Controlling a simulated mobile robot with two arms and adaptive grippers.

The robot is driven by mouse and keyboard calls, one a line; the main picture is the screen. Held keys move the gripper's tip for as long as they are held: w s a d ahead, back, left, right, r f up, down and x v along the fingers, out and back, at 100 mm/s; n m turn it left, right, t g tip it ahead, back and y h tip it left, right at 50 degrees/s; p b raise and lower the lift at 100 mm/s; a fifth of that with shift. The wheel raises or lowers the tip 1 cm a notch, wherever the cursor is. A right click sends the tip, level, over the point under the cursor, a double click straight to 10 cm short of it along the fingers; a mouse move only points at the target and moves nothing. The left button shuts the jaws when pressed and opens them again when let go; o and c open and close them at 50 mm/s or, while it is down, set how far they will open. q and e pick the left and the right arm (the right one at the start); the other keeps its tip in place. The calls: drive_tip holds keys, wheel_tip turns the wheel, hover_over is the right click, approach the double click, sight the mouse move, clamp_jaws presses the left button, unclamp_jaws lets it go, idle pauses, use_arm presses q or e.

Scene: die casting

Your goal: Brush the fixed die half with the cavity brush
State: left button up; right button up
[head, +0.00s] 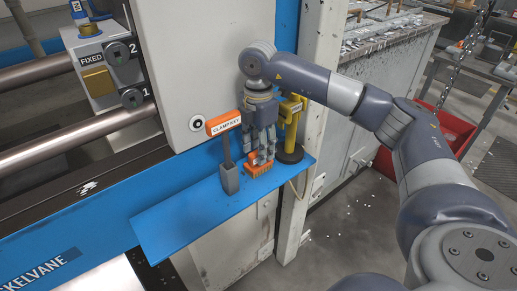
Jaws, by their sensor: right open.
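The cavity brush (256,171), orange with bristles at its lower edge, lies on the blue shelf (190,212) in front of the machine. My right gripper (262,155) points down right over the brush, its fingers open around or just above it. Whether the fingers touch the brush cannot be told. The fixed die half (98,83), a grey block labelled FIXED with a brass-coloured face, is at the upper left by the machine's round bars. My left gripper is not in view.
A yellow tool with a black round base (290,152) stands close on the right. The shelf's left part is clear.

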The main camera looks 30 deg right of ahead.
wheel_tip(320, 180, up, 11)
idle(0.3)
